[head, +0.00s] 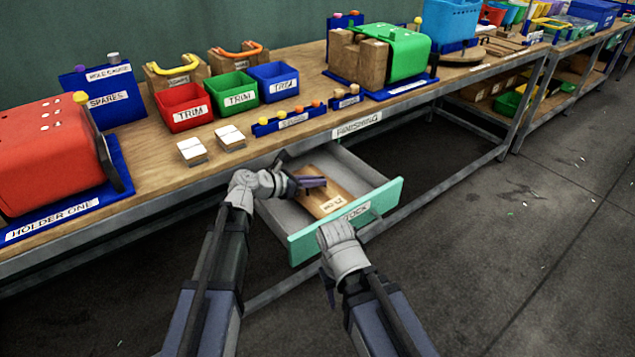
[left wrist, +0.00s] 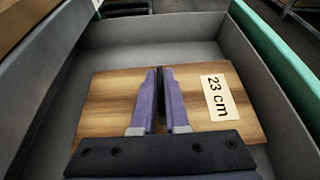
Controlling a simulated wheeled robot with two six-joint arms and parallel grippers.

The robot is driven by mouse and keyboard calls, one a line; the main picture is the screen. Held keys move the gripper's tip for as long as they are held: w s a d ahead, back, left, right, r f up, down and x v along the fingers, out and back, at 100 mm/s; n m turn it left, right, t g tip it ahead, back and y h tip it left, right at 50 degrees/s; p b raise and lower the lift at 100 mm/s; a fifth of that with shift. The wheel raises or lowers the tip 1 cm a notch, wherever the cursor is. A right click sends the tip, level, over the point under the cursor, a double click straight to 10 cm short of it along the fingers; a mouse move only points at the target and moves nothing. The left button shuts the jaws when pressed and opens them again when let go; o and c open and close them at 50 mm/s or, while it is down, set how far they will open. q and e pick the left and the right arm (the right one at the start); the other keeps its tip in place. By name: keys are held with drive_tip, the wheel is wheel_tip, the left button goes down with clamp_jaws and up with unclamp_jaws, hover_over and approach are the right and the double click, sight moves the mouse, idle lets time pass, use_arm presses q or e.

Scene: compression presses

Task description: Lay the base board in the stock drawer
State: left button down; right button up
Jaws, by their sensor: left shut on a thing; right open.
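The base board (head: 325,192) is a flat brown wooden rectangle with a white label. It is inside the open grey stock drawer (head: 357,161), which has a mint-green front. In the left wrist view the board (left wrist: 105,105) reads "23 cm" and lies flat within the drawer walls (left wrist: 185,27). I cannot tell whether it touches the drawer floor. My left gripper (head: 314,182) is shut on the board; its purple fingers (left wrist: 160,98) are close together at its middle. My right gripper (head: 327,284) is open, low in front of the drawer front, mostly hidden by its wrist.
Red (head: 184,107), green (head: 233,92) and blue (head: 274,82) trim bins and a small spares rack (head: 289,120) stand above. A red press (head: 48,155) is at left, a green one (head: 404,52) behind. The right floor is clear.

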sight(299, 201)
use_arm(q)
drive_tip(key=shift+s+d+f, duration=0.2)
drive_tip(key=shift+d, duration=0.05)
drive_tip(key=shift+f+b, duration=0.35)
drive_tip(key=c, duration=0.8)
unclamp_jaws()
drive_tip(key=shift+c, duration=0.2)
drive_tip(key=shift+s+r, duration=0.1)
drive_tip(key=p+v, duration=0.3)
drive_tip(key=v, duration=0.3)
drive_tip(key=shift+s+a+r, duration=0.15)
drive_tip(key=shift+s+a, duration=0.05)
drive_tip(key=shift+a, duration=0.1)
drive_tip(key=shift+s+a+r, duration=0.1)
drive_tip(key=shift+s+a, duration=0.15)
drive_tip(key=shift+a, duration=0.15)
